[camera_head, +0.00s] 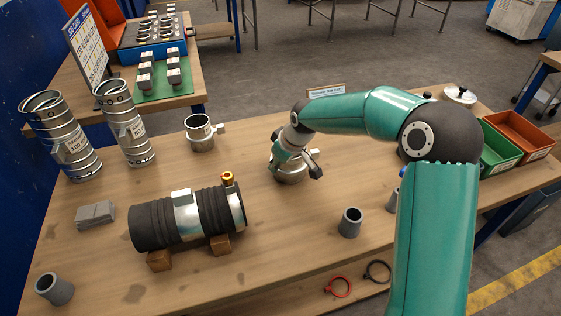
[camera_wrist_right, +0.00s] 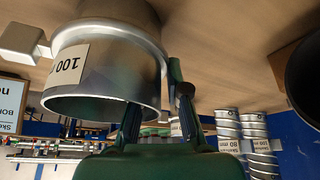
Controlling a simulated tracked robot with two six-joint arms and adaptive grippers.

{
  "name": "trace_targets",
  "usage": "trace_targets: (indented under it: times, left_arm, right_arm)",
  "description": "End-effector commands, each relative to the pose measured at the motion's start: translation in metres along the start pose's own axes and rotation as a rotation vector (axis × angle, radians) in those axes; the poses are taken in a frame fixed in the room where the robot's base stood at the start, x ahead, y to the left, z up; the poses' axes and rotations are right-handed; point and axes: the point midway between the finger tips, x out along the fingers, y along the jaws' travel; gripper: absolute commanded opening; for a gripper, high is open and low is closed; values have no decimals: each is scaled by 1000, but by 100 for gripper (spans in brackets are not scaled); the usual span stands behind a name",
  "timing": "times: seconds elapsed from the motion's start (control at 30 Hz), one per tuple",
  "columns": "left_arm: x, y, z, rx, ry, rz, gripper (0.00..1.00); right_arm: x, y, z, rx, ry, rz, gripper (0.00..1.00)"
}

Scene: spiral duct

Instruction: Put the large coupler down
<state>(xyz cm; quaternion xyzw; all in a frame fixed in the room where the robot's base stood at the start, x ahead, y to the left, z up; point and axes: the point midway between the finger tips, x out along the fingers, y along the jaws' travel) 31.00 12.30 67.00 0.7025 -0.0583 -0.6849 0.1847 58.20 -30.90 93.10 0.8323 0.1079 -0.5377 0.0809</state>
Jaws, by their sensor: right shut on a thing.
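The large coupler (camera_head: 291,176) is a short silver metal ring at the middle of the wooden table (camera_head: 270,215). In the right wrist view the coupler (camera_wrist_right: 105,70) fills the upper left, with a label reading 100 and a block on its side. My right gripper (camera_head: 294,155) is shut on the coupler's wall; its dark fingers (camera_wrist_right: 158,118) show at the rim in the wrist view. The coupler is at or just above the tabletop; I cannot tell whether it touches. My arm hides part of it. My left gripper is not in view.
A similar metal coupler (camera_head: 200,134) stands at the left, near upright spiral ducts (camera_head: 66,140). A black hose with a metal clamp (camera_head: 186,215) lies on wooden blocks. A grey sleeve (camera_head: 350,222) stands in front; green (camera_head: 499,150) and orange bins (camera_head: 520,135) are at right.

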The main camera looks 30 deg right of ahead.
Motion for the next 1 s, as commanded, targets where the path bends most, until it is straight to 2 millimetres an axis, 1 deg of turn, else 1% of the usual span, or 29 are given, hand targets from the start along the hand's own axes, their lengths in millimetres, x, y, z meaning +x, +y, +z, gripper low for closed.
trace_targets:
  times: [0.17,0.2,0.33,0.37,0.63,0.73,0.77,0.87,1.0]
  left_arm:
    - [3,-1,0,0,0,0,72]
    - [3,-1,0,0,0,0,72]
    - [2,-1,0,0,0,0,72]
    - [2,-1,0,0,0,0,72]
    - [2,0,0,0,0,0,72]
    - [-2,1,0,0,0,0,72]
    - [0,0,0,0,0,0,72]
    - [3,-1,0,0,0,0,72]
    - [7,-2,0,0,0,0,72]
  right_arm:
    - [2,0,1,0,1,1,0]
    - [3,0,1,1,0,0,16]
    - [2,0,1,1,-1,0,37]
    - [2,0,1,1,-1,0,39]
    - [1,0,1,1,-1,0,39]
    - [-3,0,-1,1,0,0,39]
    - [-4,0,0,1,1,1,39]
    - [-14,1,0,1,3,2,39]
    - [-39,1,0,0,4,3,39]
